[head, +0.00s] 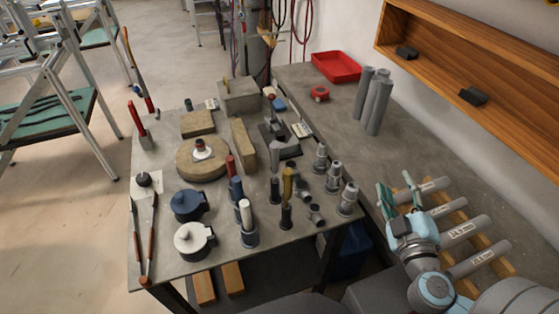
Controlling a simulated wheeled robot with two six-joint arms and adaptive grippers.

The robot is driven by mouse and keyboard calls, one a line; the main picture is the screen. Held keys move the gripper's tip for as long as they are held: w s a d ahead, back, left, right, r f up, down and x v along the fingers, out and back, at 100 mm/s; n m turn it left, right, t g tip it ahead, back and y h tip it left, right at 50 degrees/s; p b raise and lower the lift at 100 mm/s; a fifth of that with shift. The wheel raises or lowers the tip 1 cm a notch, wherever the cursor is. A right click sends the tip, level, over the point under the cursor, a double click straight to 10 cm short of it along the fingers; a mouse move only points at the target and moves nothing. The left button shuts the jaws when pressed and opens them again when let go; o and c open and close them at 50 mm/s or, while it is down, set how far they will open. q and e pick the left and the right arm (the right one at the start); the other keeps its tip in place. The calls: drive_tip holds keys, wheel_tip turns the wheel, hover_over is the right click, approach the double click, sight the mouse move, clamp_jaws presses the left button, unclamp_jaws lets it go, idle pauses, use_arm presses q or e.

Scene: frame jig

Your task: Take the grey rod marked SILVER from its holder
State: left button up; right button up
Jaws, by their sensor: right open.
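Several grey rods lie side by side across a wooden holder (505,268) on the bench at lower right. One rod (464,231) carries a pale label, and another rod (479,259) below it has one too. The lettering is too small to read surely, so I cannot tell which is marked SILVER. My right gripper (395,183) is open with its teal fingers apart, at the left ends of the upper rods. It looks empty. My right wrist and arm hide the left ends of some rods. My left gripper is not in view.
Upright grey cylinders (376,105) and a red tray (336,67) stand farther back on the right bench. A wooden wall shelf (460,60) overhangs its right side. The left table (222,238) is crowded with tools, pots and fittings. Bare bench (420,140) lies beyond my gripper.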

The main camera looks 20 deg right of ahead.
wheel_tip(320, 180, up, 4)
drive_tip(key=w+d+m+h, duration=0.2)
drive_tip(key=m, duration=0.2)
drive_tip(key=n+g+y, duration=0.3)
drive_tip(key=n+y, duration=0.4)
drive_tip(key=y, duration=1.4)
approach(275, 159)
drive_tip(key=shift+g, duration=0.4)
drive_tip(key=x, duration=0.7)
drive_tip(key=w+d+x, duration=0.1)
drive_tip(key=x, duration=0.2)
drive_tip(key=shift+w+a+f, duration=0.15)
drive_tip(key=shift+a+f, duration=0.1)
clamp_jaws()
